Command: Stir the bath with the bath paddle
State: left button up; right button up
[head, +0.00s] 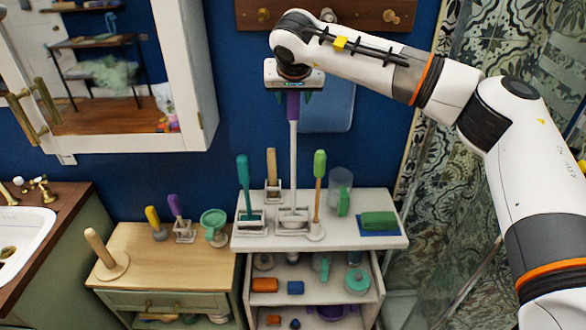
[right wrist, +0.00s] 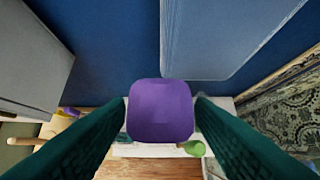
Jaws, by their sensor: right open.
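A tall tool with a purple handle (head: 293,106) and a long pale shaft stands upright in a holder (head: 292,217) on the white shelf unit (head: 390,240). I take it for the bath paddle; its lower end is hidden in the holder. My right gripper (head: 293,90) is above it, pointing down, with the handle top between its open fingers. In the right wrist view the purple handle end (right wrist: 161,110) sits between the two dark green fingers, with no clear contact on either side. My left gripper is out of view. No bathtub shows.
A mirror cabinet (head: 186,60) hangs at the left. A wooden cabinet (head: 150,255) stands left.

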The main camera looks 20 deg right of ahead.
jog(key=shift+c, duration=0.3)
grip_shut()
jog(key=shift+r, duration=0.15)
jog(key=shift+r+p, duration=0.85)
jog(key=shift+r, duration=0.05)
